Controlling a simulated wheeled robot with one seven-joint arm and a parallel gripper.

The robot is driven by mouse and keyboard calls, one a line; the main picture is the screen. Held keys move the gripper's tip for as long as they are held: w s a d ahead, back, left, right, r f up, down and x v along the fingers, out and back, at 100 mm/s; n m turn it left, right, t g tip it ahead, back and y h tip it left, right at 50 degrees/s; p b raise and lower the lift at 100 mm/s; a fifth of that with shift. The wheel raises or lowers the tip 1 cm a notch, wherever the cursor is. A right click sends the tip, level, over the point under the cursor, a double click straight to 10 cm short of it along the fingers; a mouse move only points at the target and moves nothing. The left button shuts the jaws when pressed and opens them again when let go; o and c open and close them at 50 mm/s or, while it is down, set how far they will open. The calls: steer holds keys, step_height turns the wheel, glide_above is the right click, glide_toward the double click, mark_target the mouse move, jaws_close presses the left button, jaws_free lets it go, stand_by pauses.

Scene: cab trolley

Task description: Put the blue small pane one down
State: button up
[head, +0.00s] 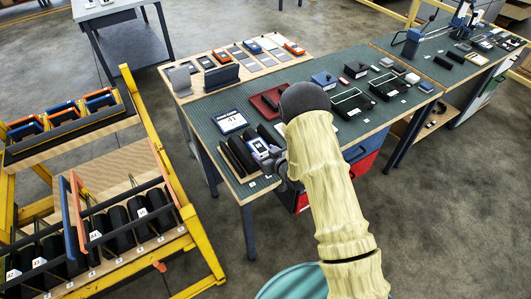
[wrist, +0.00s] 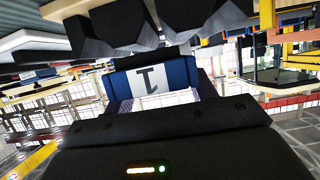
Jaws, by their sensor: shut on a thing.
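The blue small pane (wrist: 196,72) shows in the wrist view with a white label marked 1. It also shows in the head view (head: 258,147) as a small blue and white piece at the near left end of the green-topped table. My gripper (head: 272,160) is shut on it, and my arm hides part of the grip. The pane is over or beside a row of black slotted holders (head: 238,154). I cannot tell whether it touches them or the table.
A card marked 41 (head: 231,121) lies behind the holders, and a red tray (head: 266,101) is beyond it. Black cases (head: 350,104) stand farther right. A yellow trolley (head: 196,240) with black rolls is at left. Open grey floor lies at right.

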steer(key=shift+f+b, duration=0.35)
steer(key=shift+f+b, duration=0.25)
steer(key=shift+b, duration=0.05)
steer(key=o, duration=1.1)
steer(key=shift+r+p, duration=0.8)
steer(key=shift+p, duration=0.1)
steer(key=b+v, duration=0.3)
steer(key=v, duration=0.9)
steer(key=shift+f, duration=0.2)
